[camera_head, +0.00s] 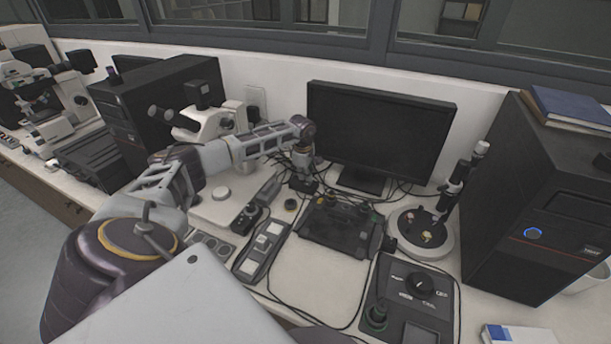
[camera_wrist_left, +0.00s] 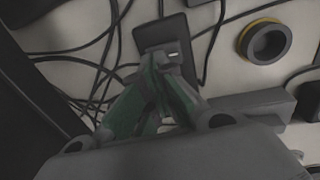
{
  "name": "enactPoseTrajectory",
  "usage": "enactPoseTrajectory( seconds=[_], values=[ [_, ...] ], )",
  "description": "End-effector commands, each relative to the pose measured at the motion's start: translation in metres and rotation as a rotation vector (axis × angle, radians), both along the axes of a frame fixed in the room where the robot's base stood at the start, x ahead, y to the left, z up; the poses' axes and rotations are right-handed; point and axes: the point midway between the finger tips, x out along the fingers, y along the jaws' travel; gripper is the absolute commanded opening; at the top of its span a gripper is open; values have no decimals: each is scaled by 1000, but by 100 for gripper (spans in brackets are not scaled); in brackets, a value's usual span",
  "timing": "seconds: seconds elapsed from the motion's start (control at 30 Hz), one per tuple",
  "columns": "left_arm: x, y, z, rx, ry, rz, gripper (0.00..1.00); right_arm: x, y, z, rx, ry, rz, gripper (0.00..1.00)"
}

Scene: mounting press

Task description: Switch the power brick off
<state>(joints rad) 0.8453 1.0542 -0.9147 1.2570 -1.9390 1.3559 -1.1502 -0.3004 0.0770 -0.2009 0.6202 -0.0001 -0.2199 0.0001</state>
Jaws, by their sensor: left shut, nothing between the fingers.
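The power brick (camera_wrist_left: 160,33) is a small dark block among cables on the white bench, in the upper middle of the left wrist view. A small light mark, perhaps its switch (camera_wrist_left: 172,54), shows on it right beside my fingertips. My left gripper (camera_wrist_left: 158,62) is shut and empty, with its tips at the brick's near end; I cannot tell whether they touch it. In the head view my left gripper (camera_head: 304,172) points down over the brick (camera_head: 302,186), left of the monitor's foot. The gripper hides part of the brick. My right gripper is not in view.
The monitor (camera_head: 378,133) stands behind and to the right. A microscope (camera_head: 215,122) stands to the left. A dark controller unit (camera_head: 340,225) lies in front of the brick. A yellow-ringed round part (camera_wrist_left: 265,42) sits nearby. Loose cables surround the brick.

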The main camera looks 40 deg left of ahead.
Motion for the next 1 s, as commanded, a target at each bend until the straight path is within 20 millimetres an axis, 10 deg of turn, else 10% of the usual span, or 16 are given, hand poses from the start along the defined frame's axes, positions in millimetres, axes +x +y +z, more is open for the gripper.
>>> enactPoseTrajectory(
  seconds=[1.0],
  values=[
    [-13,-4,6,0,4,0,0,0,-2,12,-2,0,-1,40]
  ],
)
